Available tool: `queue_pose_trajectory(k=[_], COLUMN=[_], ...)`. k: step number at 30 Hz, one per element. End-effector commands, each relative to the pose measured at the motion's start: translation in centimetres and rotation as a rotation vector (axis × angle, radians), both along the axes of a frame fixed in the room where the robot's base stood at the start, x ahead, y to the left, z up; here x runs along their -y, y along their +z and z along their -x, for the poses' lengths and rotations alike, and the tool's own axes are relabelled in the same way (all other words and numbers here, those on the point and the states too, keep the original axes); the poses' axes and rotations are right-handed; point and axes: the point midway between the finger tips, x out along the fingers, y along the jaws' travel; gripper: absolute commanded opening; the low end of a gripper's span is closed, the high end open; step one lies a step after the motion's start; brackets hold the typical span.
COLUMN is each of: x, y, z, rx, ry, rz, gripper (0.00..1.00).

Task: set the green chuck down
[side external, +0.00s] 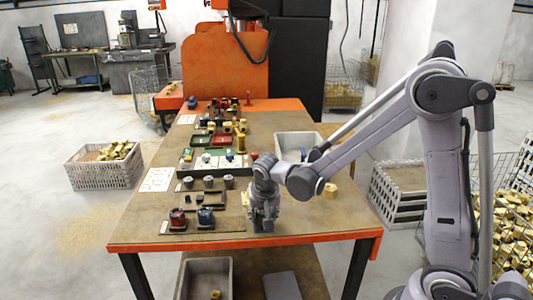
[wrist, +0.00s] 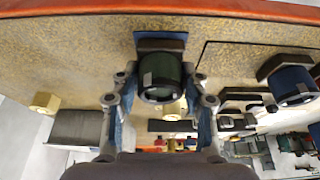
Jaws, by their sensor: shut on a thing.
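The green chuck (wrist: 158,78) is a dark green cylinder with a pale label patch. In the wrist view it sits between the fingers of my gripper (wrist: 160,88), which is shut on it. In the side external view my gripper (side external: 264,220) points down near the front edge of the table, right of the red chuck (side external: 178,218) and the blue chuck (side external: 206,216). There the green chuck is mostly hidden by the fingers. The blue chuck also shows at the right of the wrist view (wrist: 292,87). I cannot tell whether the green chuck touches the table.
The worktable (side external: 325,215) has bare room right of my gripper. A brass piece (side external: 330,190) and a grey bin (side external: 298,145) stand behind it to the right.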

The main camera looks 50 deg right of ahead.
Motion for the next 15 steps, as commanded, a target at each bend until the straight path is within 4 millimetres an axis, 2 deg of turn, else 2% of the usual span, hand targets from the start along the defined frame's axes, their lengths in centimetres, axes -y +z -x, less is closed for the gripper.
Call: queue_pose_trajectory(k=[4,5,6,7,15], x=[0.01,0.00,-0.01,0.00,0.00], y=[-0.30,-0.33,-0.32,-0.32,-0.29], z=[-0.06,-0.04,-0.04,-0.03,-0.02], rx=[0.001,0.000,0.000,0.000,0.000], ry=[0.000,0.000,0.000,0.000,0.000], rz=[0.001,0.000,0.000,0.000,0.000], gripper=[0.00,0.50,0.62,0.67,0.67])
